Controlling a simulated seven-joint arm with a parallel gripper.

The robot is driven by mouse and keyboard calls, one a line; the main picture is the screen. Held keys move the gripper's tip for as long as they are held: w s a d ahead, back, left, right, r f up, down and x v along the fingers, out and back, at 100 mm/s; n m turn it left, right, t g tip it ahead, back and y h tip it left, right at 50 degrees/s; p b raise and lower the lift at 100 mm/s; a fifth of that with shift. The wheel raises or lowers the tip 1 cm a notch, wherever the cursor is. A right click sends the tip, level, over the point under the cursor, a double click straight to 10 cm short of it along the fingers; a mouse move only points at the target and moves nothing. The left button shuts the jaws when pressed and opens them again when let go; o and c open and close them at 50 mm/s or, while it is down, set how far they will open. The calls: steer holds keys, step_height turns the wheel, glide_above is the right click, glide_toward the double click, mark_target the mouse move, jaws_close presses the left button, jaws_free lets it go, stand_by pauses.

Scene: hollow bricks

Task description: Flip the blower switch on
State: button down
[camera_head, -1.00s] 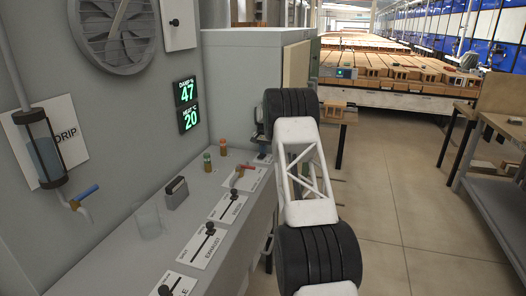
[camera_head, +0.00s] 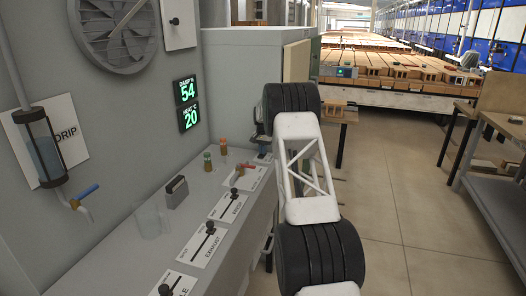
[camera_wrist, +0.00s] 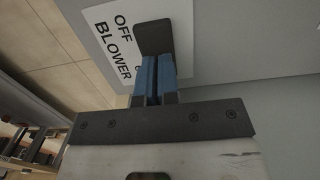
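The blower plate (camera_wrist: 118,38), a white label reading OFF and BLOWER, shows in the wrist view. A dark blower switch (camera_wrist: 153,36) stands on it. My gripper (camera_wrist: 155,60) has its two blue fingers close together, with only a thin dark gap between them, and looks shut. Its tips are right at the near end of the switch and hide part of it. I cannot tell whether they touch it. In the head view my gripper (camera_head: 262,152) is at the far end of the grey counter, mostly hidden, and the blower plate cannot be made out.
A wall fan (camera_head: 118,35) and a green display (camera_head: 187,103) are above. Open floor lies to the right.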

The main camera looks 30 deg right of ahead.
steer(key=shift+s+a+f, duration=0.1)
steer(key=shift+a+f, duration=0.05)
steer(key=shift+f, duration=0.3)
steer(key=shift+s+a+f, duration=0.1)
steer(key=shift+a+f, duration=0.05)
steer(key=shift+f, duration=0.3)
step_height(320, 180, up, 10)
steer(key=d, duration=0.1)
steer(key=shift+w+f, duration=0.25)
steer(key=shift+w, duration=0.1)
